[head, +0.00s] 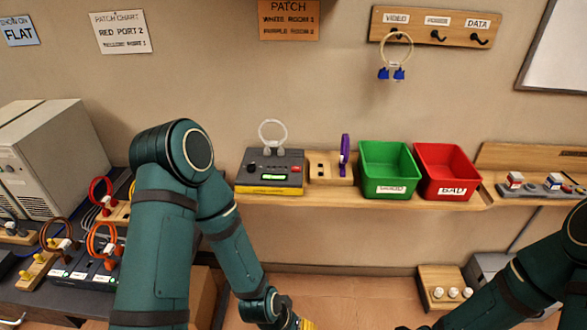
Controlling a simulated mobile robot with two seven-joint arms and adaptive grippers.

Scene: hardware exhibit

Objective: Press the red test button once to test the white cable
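The cable tester (258,178) is a dark box with a yellow base on the wall shelf.
Right of the tester stand a wooden block (328,170) with a purple cable (344,152), a green bin (388,165) and a red bin (445,167) marked BAD. A wall rack (420,30) holds a blue-ended cable (396,50). Several cables crowd the left desk.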

